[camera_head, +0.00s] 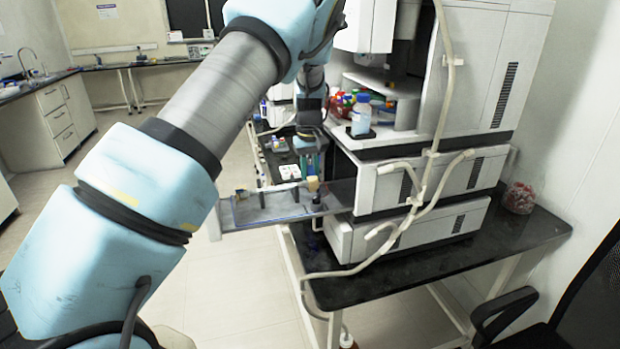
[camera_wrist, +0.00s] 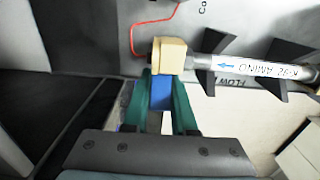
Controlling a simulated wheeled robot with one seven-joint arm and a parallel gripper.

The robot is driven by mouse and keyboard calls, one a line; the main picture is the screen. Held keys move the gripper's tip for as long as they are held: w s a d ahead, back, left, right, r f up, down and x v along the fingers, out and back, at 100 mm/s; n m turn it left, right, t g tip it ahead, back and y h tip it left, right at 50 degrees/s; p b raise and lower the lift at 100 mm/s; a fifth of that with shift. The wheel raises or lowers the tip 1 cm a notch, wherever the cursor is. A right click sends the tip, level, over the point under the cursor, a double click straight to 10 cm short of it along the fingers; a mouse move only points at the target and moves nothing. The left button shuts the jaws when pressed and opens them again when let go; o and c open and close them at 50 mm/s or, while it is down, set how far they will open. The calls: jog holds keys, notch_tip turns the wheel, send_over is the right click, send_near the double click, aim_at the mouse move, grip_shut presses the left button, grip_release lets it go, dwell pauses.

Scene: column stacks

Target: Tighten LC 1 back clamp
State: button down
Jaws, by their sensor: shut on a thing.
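The LC column (camera_wrist: 250,70), a grey tube with a printed label and a blue arrow, lies along the pulled-out tray (camera_head: 265,210). At its left end in the wrist view is a beige block-like clamp (camera_wrist: 168,55), which also shows in the head view (camera_head: 313,184). A blue piece (camera_wrist: 161,93) sits directly below this block. My gripper (camera_wrist: 163,88) has green fingers shut on the blue piece, with the fingertips close against the beige block. In the head view my gripper (camera_head: 311,168) points down over the tray. Whether the clamp is tight cannot be seen.
The stacked instrument (camera_head: 430,180) stands right of the tray on a black bench (camera_head: 440,275). A blue-capped bottle (camera_head: 361,118) is on it. Black upright holders (camera_wrist: 215,42) flank the column. A pale hose (camera_head: 430,150) hangs down the instrument. Open floor lies left.

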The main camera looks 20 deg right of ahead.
aim_at(310, 166)
jog(key=c, duration=0.7)
grip_release()
jog(key=shift+r, duration=0.1)
notch_tip(310, 166, up, 10)
jog(key=b, duration=0.4)
jog(key=shift+w+r, duration=0.1)
jog(key=shift+r, duration=0.2)
